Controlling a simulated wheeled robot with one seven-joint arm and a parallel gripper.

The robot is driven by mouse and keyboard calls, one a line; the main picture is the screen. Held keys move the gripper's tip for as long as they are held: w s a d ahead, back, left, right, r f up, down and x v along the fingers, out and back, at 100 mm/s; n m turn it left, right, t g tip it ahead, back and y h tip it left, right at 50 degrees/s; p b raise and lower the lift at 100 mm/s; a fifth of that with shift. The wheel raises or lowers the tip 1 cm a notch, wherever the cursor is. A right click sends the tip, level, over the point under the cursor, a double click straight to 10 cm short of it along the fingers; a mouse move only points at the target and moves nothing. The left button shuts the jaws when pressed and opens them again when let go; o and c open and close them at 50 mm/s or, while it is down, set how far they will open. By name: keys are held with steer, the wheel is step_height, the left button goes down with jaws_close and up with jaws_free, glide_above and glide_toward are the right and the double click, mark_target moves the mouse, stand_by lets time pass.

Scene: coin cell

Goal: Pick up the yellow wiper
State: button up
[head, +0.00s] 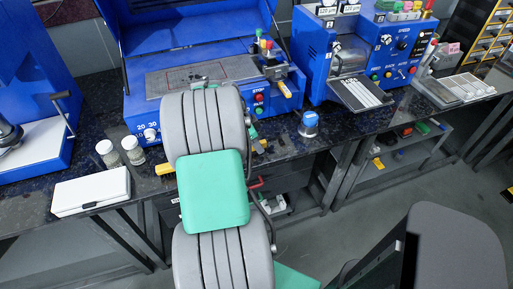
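A yellow piece (165,169) lies at the bench's front edge, just left of my arm, which hides part of the area around it. It may be the yellow wiper, but it is too small and too covered to be sure. A further yellow item (378,163) is on a lower shelf at the right. My arm fills the middle of the head view. I cannot make out my gripper's fingertips.
A white box (91,191) and two small jars (132,150) stand at the bench's left front. A blue-capped container (309,124) stands right of my arm. A blue roller machine (350,60) is at the back right. A dark chair (455,245) occupies the lower right floor.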

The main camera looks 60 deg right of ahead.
jaws_close()
steer(key=shift+r, duration=0.1)
